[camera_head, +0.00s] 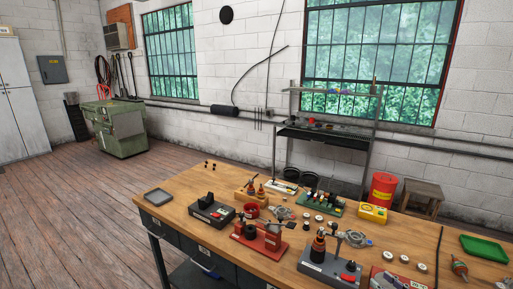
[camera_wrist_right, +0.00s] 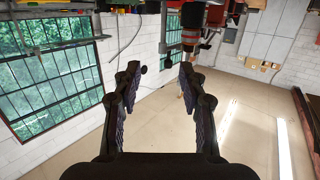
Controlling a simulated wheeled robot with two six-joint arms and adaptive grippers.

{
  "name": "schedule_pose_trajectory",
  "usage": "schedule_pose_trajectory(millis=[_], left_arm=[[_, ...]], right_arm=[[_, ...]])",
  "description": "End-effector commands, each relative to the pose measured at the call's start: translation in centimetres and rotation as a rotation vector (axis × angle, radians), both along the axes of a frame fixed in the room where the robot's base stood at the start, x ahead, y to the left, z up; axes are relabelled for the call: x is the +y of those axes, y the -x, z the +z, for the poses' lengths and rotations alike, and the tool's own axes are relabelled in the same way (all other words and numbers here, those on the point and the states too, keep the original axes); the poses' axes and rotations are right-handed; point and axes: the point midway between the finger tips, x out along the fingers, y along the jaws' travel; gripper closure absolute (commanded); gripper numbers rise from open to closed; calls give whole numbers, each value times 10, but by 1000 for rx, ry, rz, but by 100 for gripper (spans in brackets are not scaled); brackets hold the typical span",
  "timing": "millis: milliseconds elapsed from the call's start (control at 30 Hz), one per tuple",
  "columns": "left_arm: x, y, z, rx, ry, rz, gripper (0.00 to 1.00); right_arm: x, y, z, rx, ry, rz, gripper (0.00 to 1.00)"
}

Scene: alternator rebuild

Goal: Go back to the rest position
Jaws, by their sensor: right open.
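My right gripper (camera_wrist_right: 159,68) shows in the right wrist view with its two dark fingers wide apart and nothing between them. It is clear of the workbench, and the picture appears upside down. Neither gripper can be made out in the head view, and my left gripper is in no view. The wooden workbench (camera_head: 180,186) carries a black fixture (camera_head: 212,212), a red fixture (camera_head: 262,238) and a grey fixture (camera_head: 325,265) with a copper-coloured part on it.
A yellow box (camera_head: 372,213) and several small parts stand between. Behind are a red bin (camera_head: 382,188), a stool (camera_head: 422,190) and a shelf rack (camera_head: 325,138). Floor at left is open.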

Motion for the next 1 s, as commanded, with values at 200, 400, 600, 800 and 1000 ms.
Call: schedule_pose_trajectory(millis=[200, 400, 600, 800, 1000], left_arm=[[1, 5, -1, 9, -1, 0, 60], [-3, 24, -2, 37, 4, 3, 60], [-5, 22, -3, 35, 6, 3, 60], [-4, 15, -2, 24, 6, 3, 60], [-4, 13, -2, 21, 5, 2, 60]], right_arm=[[26, 14, -42, 138, 65, -158, 58], [60, 53, -81, 391, 170, -317, 58], [87, 111, -96, 672, 260, -384, 58], [107, 160, -95, 882, 301, -382, 58], [125, 207, -86, 1063, 318, -348, 58]])
